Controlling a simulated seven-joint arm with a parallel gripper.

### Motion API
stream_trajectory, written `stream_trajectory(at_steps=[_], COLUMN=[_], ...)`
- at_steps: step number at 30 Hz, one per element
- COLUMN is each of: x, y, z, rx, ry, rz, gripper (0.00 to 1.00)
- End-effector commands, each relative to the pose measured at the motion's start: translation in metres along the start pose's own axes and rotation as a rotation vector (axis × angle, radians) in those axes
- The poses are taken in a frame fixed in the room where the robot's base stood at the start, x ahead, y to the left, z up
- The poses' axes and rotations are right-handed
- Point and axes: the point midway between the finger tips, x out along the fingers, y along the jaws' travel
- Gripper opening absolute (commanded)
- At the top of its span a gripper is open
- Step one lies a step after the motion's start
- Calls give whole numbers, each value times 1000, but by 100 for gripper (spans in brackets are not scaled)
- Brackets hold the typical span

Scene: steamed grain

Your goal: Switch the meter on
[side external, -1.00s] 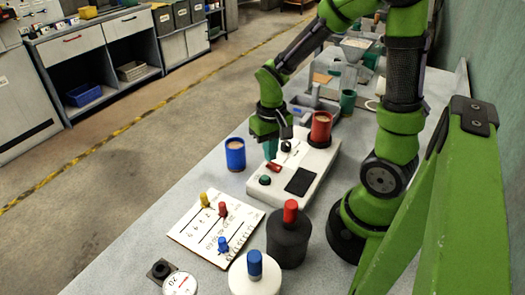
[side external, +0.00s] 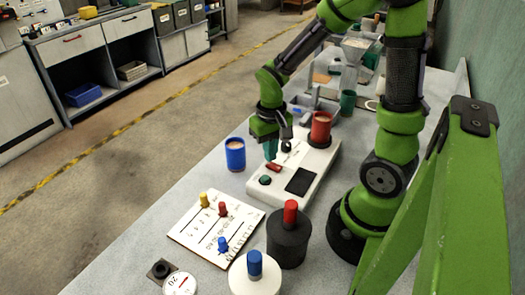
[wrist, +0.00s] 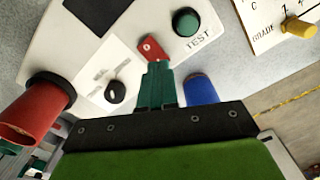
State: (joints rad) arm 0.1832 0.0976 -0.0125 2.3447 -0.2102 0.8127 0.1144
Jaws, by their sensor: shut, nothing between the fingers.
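The meter is a white box (side external: 322,163) on the bench, with a dark display (side external: 300,182), a green TEST button (side external: 265,180) and a black knob (side external: 286,146). Its red rocker switch (side external: 274,167) lies between the button and the knob. In the wrist view the switch (wrist: 151,46) shows a small white mark. My gripper (side external: 270,157) is shut and empty, its green fingers pointing down at the switch. In the wrist view the fingertips (wrist: 156,66) overlap the switch's near edge; I cannot tell whether they touch it.
A red cup (side external: 321,126) stands in the meter's far end. A blue cup (side external: 235,155) stands left of the meter. A white board (side external: 190,238) with coloured pegs lies in front, beside a black weight-like pot (side external: 287,245) with a red knob.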

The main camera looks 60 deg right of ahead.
Motion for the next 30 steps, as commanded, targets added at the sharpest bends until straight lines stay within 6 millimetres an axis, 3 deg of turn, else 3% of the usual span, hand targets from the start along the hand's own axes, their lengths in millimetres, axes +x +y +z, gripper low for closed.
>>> stream_trajectory(at_steps=[30], x=[16], y=[0], z=[0], rx=[0], ry=[-1], rz=[0], gripper=[0])
